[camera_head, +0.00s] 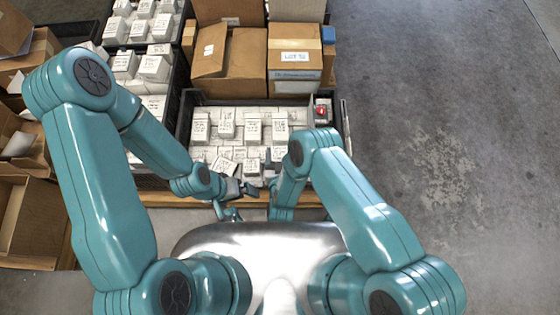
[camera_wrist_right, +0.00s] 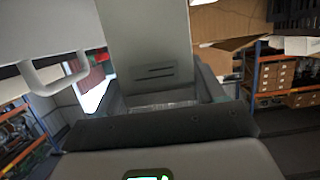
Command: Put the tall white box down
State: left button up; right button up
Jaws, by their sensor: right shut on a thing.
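In the right wrist view, a tall pale box (camera_wrist_right: 150,40) with dark printed lines stands between the fingers of my right gripper (camera_wrist_right: 160,95), which is shut on it. In the head view, my right gripper (camera_head: 273,160) is at the near edge of the black crate (camera_head: 184,120), and I cannot make out the held box there. My left gripper (camera_head: 238,189) is just left of it, over the crate's near side; its jaws are too small to read. Several white boxes (camera_head: 253,128) with printed labels stand in the crate, some tilted near the front.
Cardboard boxes (camera_head: 240,55) stand behind the crate, one labelled (camera_head: 295,57). More crates of white boxes (camera_head: 152,68) are at the back left. Open cartons (camera_head: 30,215) line the left. A small box with a red top (camera_head: 322,111) sits at the crate's right. Bare floor (camera_head: 440,100) lies to the right.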

notch_tip(320, 180, down, 7)
jog(key=b, duration=0.4)
jog(key=shift+w+b, duration=0.1)
jog(key=shift+b, duration=0.25)
jog(key=shift+r, duration=0.3)
jog(key=shift+f, duration=0.25)
jog(key=o, duration=1.5)
jog(key=shift+r, duration=0.25)
